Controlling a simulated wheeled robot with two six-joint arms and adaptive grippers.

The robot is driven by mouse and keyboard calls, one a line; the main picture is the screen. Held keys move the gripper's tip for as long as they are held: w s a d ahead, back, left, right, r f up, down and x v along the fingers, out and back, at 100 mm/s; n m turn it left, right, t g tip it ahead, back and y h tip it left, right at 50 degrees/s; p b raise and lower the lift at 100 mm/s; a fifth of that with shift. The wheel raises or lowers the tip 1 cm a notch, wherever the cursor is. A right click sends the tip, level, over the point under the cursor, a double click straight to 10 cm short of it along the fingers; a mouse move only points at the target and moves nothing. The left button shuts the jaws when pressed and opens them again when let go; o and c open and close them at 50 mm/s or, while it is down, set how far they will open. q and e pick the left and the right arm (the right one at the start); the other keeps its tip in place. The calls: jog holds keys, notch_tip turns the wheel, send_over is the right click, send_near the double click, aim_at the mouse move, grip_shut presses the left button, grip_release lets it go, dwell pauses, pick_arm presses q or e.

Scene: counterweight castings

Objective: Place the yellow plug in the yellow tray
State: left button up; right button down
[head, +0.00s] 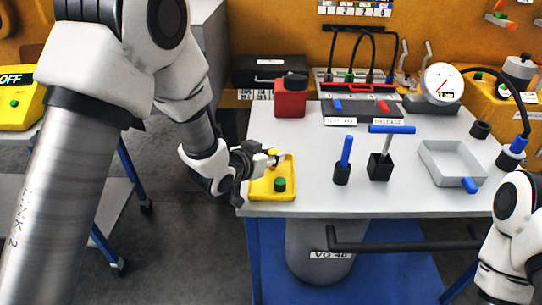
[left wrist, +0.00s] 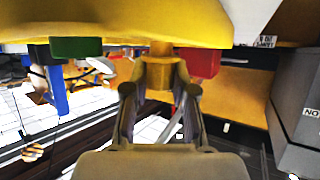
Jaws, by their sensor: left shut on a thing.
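My left gripper (head: 271,156) is at the far left of the table, above the back of the yellow tray (head: 256,192). It is shut on the yellow plug (head: 272,152), which is small and partly hidden by the fingers in the head view. In the left wrist view the fingers (left wrist: 160,98) close on both sides of the yellow plug (left wrist: 160,74). I cannot tell whether the plug touches the tray. A green plug (head: 280,184) stands in the tray. My right gripper is out of view.
A red canister (head: 291,100) stands behind the tray. To the right are a blue-topped plug (head: 345,152), a black block with a blue T-handle (head: 380,167) and an empty grey tray (head: 433,175). The tabletop between is clear.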

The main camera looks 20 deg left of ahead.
pick_arm(q)
jog(key=shift+s+a, duration=0.1)
jog(key=shift+s, duration=0.2)
jog(key=o, duration=0.9)
jog(key=shift+w+f, duration=0.15)
jog(key=shift+w, duration=0.05)
jog(key=shift+s, duration=0.1)
jog(key=shift+r, duration=0.35)
jog(key=v, duration=0.7)
jog(key=shift+s+a+r, duration=0.1)
jog(key=shift+s+r, duration=0.05)
jog(key=shift+s, duration=0.1)
jog(key=b+v, duration=0.4)
jog(key=shift+s, duration=0.2)
